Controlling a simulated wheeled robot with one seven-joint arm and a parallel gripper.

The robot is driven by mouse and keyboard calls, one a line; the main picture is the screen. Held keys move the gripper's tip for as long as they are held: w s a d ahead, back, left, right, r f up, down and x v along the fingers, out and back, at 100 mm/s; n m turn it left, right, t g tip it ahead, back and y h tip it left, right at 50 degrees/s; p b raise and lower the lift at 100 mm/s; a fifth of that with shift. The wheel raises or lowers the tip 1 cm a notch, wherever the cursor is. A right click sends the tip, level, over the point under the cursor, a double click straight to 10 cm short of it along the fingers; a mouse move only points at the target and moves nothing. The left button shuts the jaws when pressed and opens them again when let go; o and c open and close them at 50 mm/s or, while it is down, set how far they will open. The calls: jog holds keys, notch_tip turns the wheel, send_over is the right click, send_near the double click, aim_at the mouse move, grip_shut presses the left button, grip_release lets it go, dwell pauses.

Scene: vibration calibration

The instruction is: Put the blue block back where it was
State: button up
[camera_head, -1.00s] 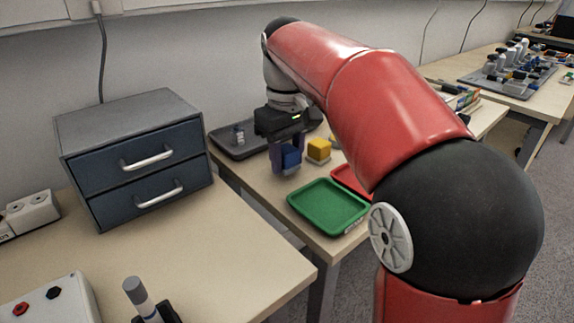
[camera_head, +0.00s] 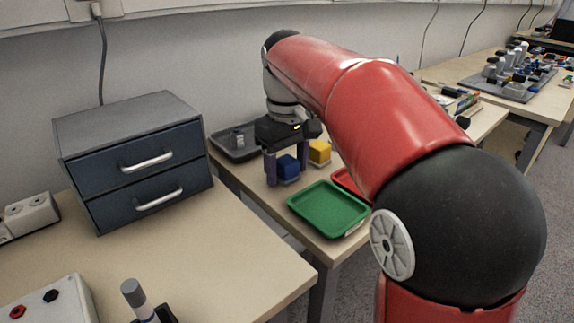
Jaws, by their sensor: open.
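The blue block (camera_head: 288,165) sits low on the rear table, left of the yellow block (camera_head: 320,150). A pale patch or base shows just under it. My gripper (camera_head: 287,176) points down over the blue block with its fingers spread wide. One finger is to the left of the block and one to the right, with a visible gap on the left side. Whether the right finger touches it cannot be told. The gripper body hides the area just behind the block.
A green tray (camera_head: 328,209) lies in front and to the right, with a red tray (camera_head: 346,181) partly hidden behind my arm. A dark grey tray (camera_head: 233,150) is at the back left. A blue-grey drawer unit (camera_head: 132,160) stands on the nearer table (camera_head: 210,260).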

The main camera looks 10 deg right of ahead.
aim_at(287, 160)
notch_tip(287, 160, up, 12)
jog(key=p, duration=0.3)
